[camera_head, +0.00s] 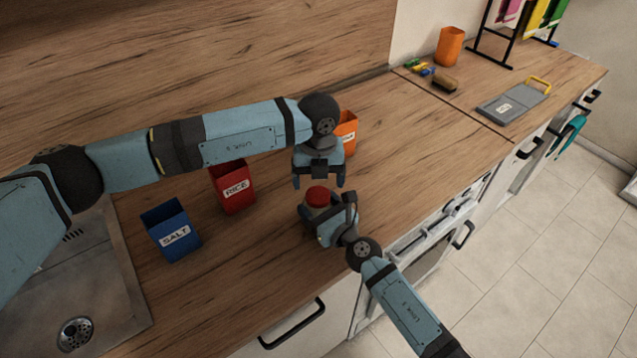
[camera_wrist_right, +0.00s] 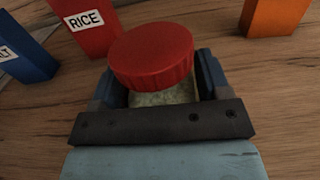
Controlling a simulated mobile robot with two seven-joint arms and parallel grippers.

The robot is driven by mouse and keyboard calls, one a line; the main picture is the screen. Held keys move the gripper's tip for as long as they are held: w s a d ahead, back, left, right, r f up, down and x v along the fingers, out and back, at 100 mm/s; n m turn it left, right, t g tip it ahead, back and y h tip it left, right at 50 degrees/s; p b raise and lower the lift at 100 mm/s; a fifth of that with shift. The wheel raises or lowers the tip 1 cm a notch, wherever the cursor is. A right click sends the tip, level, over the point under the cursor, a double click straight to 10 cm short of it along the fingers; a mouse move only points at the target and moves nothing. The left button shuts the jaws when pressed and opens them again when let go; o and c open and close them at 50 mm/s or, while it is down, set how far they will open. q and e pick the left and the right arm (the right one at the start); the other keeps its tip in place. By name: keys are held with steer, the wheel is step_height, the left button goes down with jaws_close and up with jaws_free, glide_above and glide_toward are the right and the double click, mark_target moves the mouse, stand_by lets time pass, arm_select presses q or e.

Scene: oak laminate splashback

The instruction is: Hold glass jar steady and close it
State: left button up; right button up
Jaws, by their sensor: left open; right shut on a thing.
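The glass jar (camera_wrist_right: 165,97) stands on the wooden counter with pale contents. Its red lid (camera_wrist_right: 152,56) sits on top and looks slightly tilted in the right wrist view; whether it is seated I cannot tell. The lid also shows in the head view (camera_head: 317,196), where the jar is mostly hidden. My right gripper (camera_head: 324,213) is shut on the jar, one finger on each side below the lid. My left gripper (camera_head: 319,185) is open, pointing down just above the lid, with nothing between its fingers.
A red RICE box (camera_head: 232,188) and a blue SALT box (camera_head: 171,231) stand left of the jar. An orange box (camera_head: 346,133) stands behind my left gripper. The sink (camera_head: 100,290) is at left.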

mark_target(318, 194)
arm_select(q)
steer(key=shift+c, duration=0.4)
steer(key=n, duration=0.1)
steer(key=r+n, duration=0.1)
steer(key=n, duration=0.1)
steer(key=shift+d+r, duration=0.1)
steer(key=shift+r, duration=0.2)
steer(key=r+n, duration=0.2)
steer(key=n, duration=0.1)
steer(key=shift+n, duration=0.3)
steer(key=shift+f, duration=0.15)
steer(key=shift+f, duration=3.95)
steer(key=shift+c, duration=0.5)
